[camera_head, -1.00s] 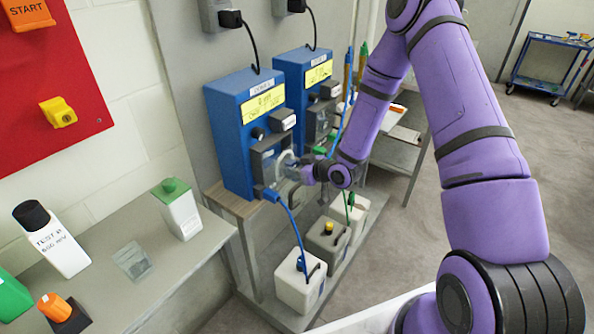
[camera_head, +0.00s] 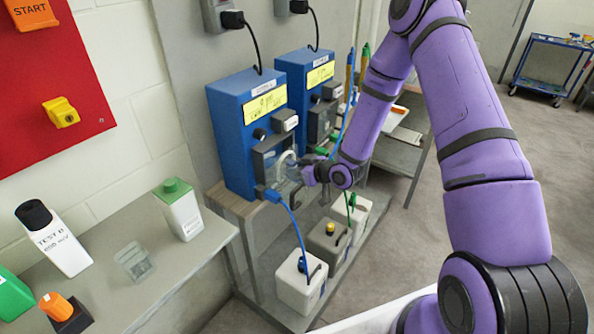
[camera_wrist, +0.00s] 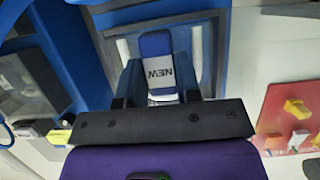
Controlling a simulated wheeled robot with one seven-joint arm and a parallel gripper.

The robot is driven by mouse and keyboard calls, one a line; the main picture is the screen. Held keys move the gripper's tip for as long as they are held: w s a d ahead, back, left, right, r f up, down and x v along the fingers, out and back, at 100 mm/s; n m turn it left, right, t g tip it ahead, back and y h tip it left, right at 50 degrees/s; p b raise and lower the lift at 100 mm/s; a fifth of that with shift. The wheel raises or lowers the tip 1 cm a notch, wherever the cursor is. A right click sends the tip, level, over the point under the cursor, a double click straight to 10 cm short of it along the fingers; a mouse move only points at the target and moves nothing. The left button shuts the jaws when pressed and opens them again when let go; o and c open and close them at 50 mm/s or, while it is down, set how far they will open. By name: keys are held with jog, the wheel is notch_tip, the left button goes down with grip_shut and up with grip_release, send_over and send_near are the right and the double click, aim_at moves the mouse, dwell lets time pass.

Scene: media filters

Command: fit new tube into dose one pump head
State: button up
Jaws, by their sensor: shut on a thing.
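The left blue pump (camera_head: 230,138) stands on the bench with a yellow display and a grey pump head (camera_head: 267,154) on its front. Its label is too blurred to read for certain. My gripper (camera_head: 299,174) is at the front of this head. In the wrist view my gripper (camera_wrist: 157,92) is shut on a blue piece with a white label reading NEW, the new tube (camera_wrist: 156,62). A pale curved tube loop shows against the pump head in the head view. I cannot tell whether it is seated in the head.
A second blue pump (camera_head: 292,82) stands just behind to the right. Several jugs, including a white one (camera_head: 293,286), stand on the low shelf below, with a blue hose running down. Bottles and a clear box (camera_head: 134,262) are on the left bench.

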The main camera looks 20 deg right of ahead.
jog(key=shift+w+a, duration=0.9)
jog(key=shift+w, duration=0.3)
jog(key=shift+w+a, duration=0.85)
jog(key=shift+w, duration=0.3)
jog(key=o, duration=1)
